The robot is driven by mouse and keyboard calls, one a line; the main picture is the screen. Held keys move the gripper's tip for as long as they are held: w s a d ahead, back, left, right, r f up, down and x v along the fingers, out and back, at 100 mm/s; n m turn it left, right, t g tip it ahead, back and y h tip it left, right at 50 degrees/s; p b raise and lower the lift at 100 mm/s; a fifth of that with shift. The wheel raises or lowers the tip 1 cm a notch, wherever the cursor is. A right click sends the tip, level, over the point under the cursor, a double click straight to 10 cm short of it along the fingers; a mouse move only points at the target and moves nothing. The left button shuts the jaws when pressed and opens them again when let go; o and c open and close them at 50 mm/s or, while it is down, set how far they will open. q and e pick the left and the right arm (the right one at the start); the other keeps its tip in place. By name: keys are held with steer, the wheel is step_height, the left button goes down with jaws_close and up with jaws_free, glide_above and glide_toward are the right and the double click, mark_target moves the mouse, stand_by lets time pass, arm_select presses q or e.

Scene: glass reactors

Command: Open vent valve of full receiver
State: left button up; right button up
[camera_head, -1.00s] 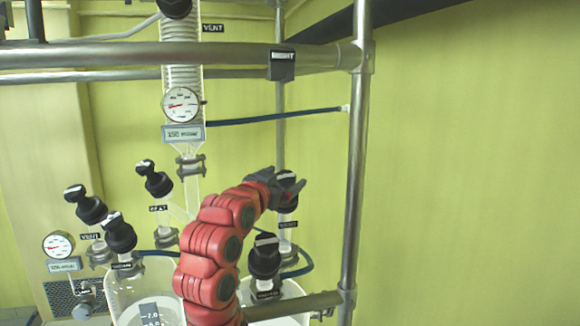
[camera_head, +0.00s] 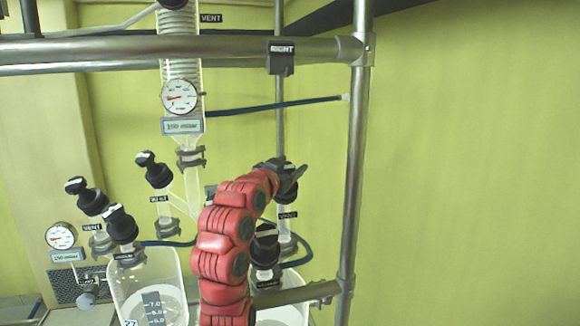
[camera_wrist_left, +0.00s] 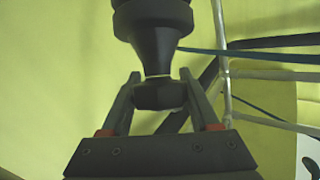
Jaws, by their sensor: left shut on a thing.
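The black vent valve knob (camera_head: 288,189) stands above the right receiver (camera_head: 287,315), with a VENT label (camera_head: 288,215) below it. My left gripper (camera_head: 284,168), on the red arm, is at the top of this knob. In the left wrist view my left gripper (camera_wrist_left: 159,82) is shut on the narrow black handle (camera_wrist_left: 159,97) of the valve, one finger on each side. The wider black valve body (camera_wrist_left: 152,22) is beyond the fingertips. My arm hides much of the right receiver. The left receiver (camera_head: 178,283) holds pale liquid. My right gripper is not in view.
Another black valve (camera_head: 264,247) stands close to my arm. More black valves (camera_head: 153,170) (camera_head: 88,197) (camera_head: 119,224) are at the left. A steel frame post (camera_head: 355,170) rises right of the gripper, and a crossbar (camera_head: 170,50) runs above. The right side is clear wall.

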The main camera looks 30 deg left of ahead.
arm_select(q)
steer(key=shift+c, duration=1.1)
steer(key=shift+f+n+y+b, duration=0.15)
steer(key=shift+n+y+b, duration=0.2)
steer(key=shift+b, duration=0.25)
steer(key=n+g+y+b, duration=0.1)
steer(key=n+y+b, duration=0.3)
steer(key=n+b, duration=0.1)
steer(key=n+g+y+b, duration=0.1)
steer(key=n+y+b, duration=0.1)
steer(key=y, duration=0.1)
steer(key=shift+s+a+n+g, duration=0.2)
steer(key=shift+a+n+g, duration=0.1)
steer(key=shift+a, duration=0.1)
steer(key=shift+a+n+g+y+b, duration=0.1)
steer(key=shift+n+g+y+b, duration=0.35)
steer(key=shift+y, duration=0.1)
steer(key=shift+s+a+n+g+y, duration=0.15)
steer(key=shift+n+g+y, duration=0.7)
steer(key=shift+n, duration=0.35)
steer(key=shift+s+a+r+n+g+y, duration=0.15)
steer(key=shift+n+g+y, duration=0.4)
steer(key=shift+n+g, duration=0.3)
steer(key=shift+s+a+r+n+g+y, duration=0.15)
steer(key=shift+n+g+y, duration=0.35)
steer(key=shift+n+g, duration=0.3)
steer(key=shift+f+n, duration=0.1)
steer(key=shift+n, duration=0.15)
steer(key=o, duration=1.4)
